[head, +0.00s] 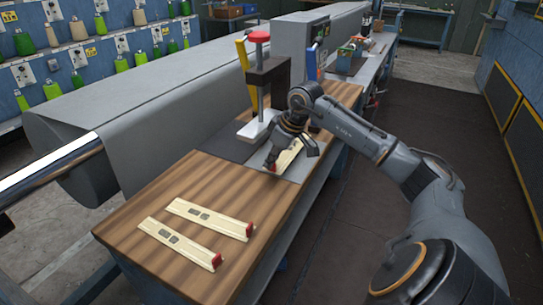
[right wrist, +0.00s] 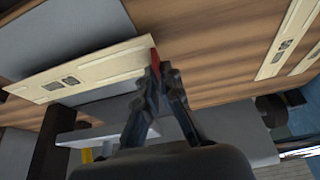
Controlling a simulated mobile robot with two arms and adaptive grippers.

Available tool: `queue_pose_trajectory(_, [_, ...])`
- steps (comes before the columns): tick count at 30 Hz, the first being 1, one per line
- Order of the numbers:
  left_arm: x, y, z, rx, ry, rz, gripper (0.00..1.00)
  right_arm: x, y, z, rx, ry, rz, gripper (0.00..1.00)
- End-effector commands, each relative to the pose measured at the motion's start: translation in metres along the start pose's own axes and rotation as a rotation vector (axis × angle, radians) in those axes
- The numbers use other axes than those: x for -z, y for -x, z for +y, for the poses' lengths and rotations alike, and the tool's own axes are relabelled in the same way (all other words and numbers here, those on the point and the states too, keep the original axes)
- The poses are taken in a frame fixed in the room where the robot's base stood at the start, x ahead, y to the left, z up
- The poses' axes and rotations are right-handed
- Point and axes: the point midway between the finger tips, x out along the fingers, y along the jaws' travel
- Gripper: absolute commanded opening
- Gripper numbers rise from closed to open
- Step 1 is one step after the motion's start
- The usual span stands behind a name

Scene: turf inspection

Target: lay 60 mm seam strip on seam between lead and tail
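A pale seam strip (head: 287,156) with two grey patches and a red end is at the grey sheets on the bench. It also shows in the right wrist view (right wrist: 95,71), running left from the fingertips, over or just above the sheets; I cannot tell whether it touches them. My right gripper (head: 274,163) is at its red end. In the right wrist view the fingertips (right wrist: 163,72) are close together and appear shut on that end. Grey sheet (head: 230,143) shows on one side of the strip, and more grey (head: 301,168) on the other. My left gripper is out of view.
Two similar strips, one (head: 212,218) behind another (head: 178,243), lie on the wooden bench top (head: 150,203). A dark press-like tool with a red knob (head: 259,37) and white base stands just behind my right gripper. A large grey roll (head: 160,105) runs along the left.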

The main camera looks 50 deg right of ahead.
Motion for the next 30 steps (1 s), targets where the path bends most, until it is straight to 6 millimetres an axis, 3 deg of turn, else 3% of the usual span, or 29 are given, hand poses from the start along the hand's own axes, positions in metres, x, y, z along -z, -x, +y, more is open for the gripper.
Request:
queue_pose_trajectory(2, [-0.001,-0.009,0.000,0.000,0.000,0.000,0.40,-0.005,-0.011,0.000,0.000,0.000,-0.001,0.00])
queue_pose_trajectory(3, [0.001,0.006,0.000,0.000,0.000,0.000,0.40,0.004,-0.003,0.000,0.003,-0.002,0.003,0.00])
queue_pose_trajectory(11, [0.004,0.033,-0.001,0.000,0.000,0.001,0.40,0.028,-0.012,-0.001,0.003,0.001,0.002,0.00])
queue_pose_trajectory(30, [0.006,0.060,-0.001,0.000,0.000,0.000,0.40,0.085,-0.042,-0.001,0.002,-0.002,0.002,0.00])
